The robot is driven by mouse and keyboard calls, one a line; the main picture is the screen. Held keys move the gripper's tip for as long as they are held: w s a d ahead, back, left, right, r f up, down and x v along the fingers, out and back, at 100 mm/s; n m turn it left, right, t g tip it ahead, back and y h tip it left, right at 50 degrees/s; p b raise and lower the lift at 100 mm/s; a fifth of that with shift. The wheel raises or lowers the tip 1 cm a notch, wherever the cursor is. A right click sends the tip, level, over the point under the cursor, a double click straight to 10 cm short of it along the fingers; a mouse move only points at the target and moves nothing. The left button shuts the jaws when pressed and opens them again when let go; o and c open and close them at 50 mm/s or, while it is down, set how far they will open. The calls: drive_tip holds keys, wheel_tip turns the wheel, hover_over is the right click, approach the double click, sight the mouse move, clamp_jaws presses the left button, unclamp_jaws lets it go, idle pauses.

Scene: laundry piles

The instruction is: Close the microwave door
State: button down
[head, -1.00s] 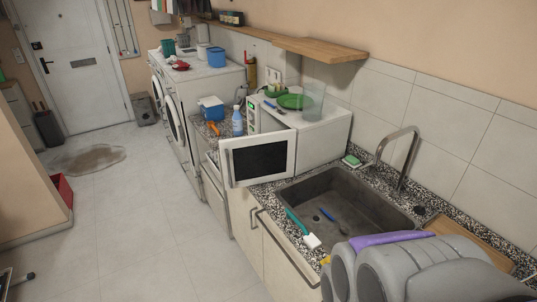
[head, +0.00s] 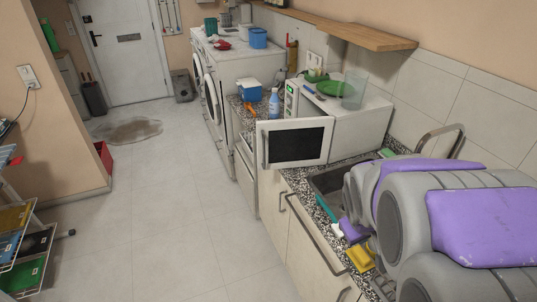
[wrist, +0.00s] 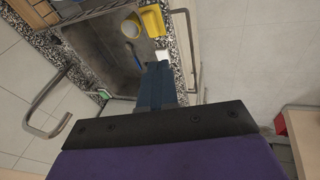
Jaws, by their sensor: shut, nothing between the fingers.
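The white microwave (head: 352,120) stands on the counter against the wall. Its door (head: 295,143), with a dark window and a handle at its left edge, stands open and swung out over the counter's front edge. My gripper (wrist: 160,72) shows in the wrist view as dark blue fingers, shut and empty, in front of the sink's edge. The microwave does not show in the wrist view. My arm is apart from the door in the picture.
The sink (wrist: 95,62) has a curved faucet (wrist: 48,112) beside it. A yellow object (wrist: 152,21) lies near its edge. A green plate (head: 331,88) and clear container (head: 354,91) sit on the microwave. A shelf (head: 365,35) hangs above. Floor (head: 170,205) left of the counter is open.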

drive_tip(key=w+d+f+n+t, duration=0.1)
drive_tip(key=w+n+t, duration=0.15)
drive_tip(key=w, duration=0.65)
drive_tip(key=w+d+f+n+t+y, duration=0.15)
drive_tip(key=w+n, duration=0.25)
drive_tip(key=w, duration=0.5)
drive_tip(key=w+f+n+t+h, duration=0.1)
drive_tip(key=w+n+t, duration=0.2)
drive_tip(key=w, duration=0.7)
drive_tip(key=w+a+f+n+t+y, duration=0.1)
drive_tip(key=w+a+f+n+y, duration=0.1)
drive_tip(key=a+f+n+y, duration=0.25)
drive_tip(key=w+a+f+n+t+y+p, duration=0.1)
drive_tip(key=w+a+f+n+y, duration=0.15)
drive_tip(key=a+n+y, duration=0.35)
drive_tip(key=w+a+f+n+t+y, duration=0.1)
drive_tip(key=w+a+f+n+y, duration=0.15)
drive_tip(key=a, duration=0.45)
drive_tip(key=w+d+r+x, duration=0.1)
drive_tip(key=d+x, duration=0.1)
drive_tip(key=x, duration=1)
drive_tip(key=shift+w+f+y+b, duration=0.35)
drive_tip(key=shift+w+y+b, duration=0.1)
drive_tip(key=shift+w, duration=0.1)
drive_tip(key=shift+a+t, duration=0.2)
drive_tip(key=shift+t, duration=0.1)
